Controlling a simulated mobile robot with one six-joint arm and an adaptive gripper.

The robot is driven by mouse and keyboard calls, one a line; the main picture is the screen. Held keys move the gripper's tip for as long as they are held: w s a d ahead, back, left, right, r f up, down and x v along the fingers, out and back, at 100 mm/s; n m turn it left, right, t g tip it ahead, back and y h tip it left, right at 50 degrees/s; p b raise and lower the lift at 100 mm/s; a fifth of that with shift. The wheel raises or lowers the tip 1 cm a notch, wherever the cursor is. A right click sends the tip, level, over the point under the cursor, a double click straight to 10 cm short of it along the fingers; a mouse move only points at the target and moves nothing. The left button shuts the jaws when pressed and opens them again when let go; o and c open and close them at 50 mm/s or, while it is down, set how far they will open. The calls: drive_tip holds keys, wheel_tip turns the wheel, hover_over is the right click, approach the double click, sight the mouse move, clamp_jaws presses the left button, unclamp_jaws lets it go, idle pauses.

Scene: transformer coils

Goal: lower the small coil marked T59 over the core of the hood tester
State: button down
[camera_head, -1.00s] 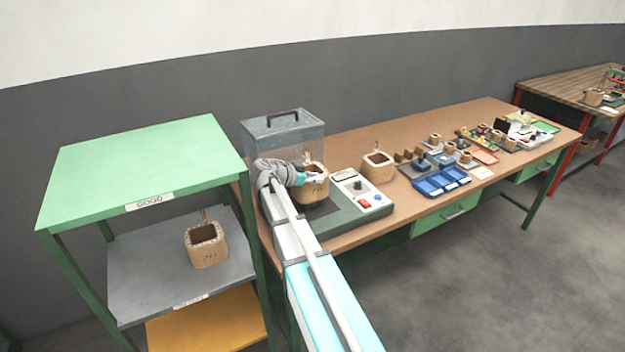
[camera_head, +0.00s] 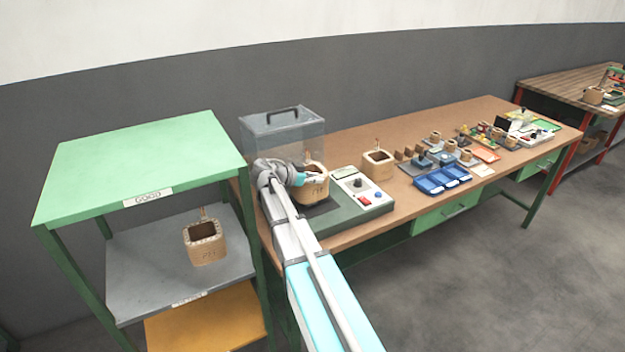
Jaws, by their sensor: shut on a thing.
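The hood tester (camera_head: 340,217) is a green-based unit with a control panel and a clear hood at the back left of its base. A tan square coil (camera_head: 315,187) is at the tester's dark plate, in front of the hood; its marking is too small to read. My gripper (camera_head: 303,179) is at the coil's left side and shut on it. The arm covers part of the tester's left side. The core is hidden, and I cannot tell whether the coil is around it or above it.
The clear hood (camera_head: 283,128) stands behind my gripper. Another coil (camera_head: 377,165) stands right of the tester. Blue bins (camera_head: 441,180) and several small parts lie further right on the bench. A green shelf (camera_head: 140,165) at left holds a coil (camera_head: 204,243) on its grey level.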

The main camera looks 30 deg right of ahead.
sight(315, 187)
drive_tip(key=shift+f+b, duration=2.05)
drive_tip(key=shift+f, duration=0.05)
idle(0.4)
drive_tip(key=shift+c, duration=2.2)
unclamp_jaws()
drive_tip(key=shift+r, duration=0.1)
drive_tip(key=o, duration=0.4)
drive_tip(key=shift+c, duration=0.2)
drive_tip(key=shift+r, duration=0.1)
drive_tip(key=shift+r+p, duration=4.85)
drive_tip(key=shift+p, duration=0.25)
drive_tip(key=shift+s, duration=0.1)
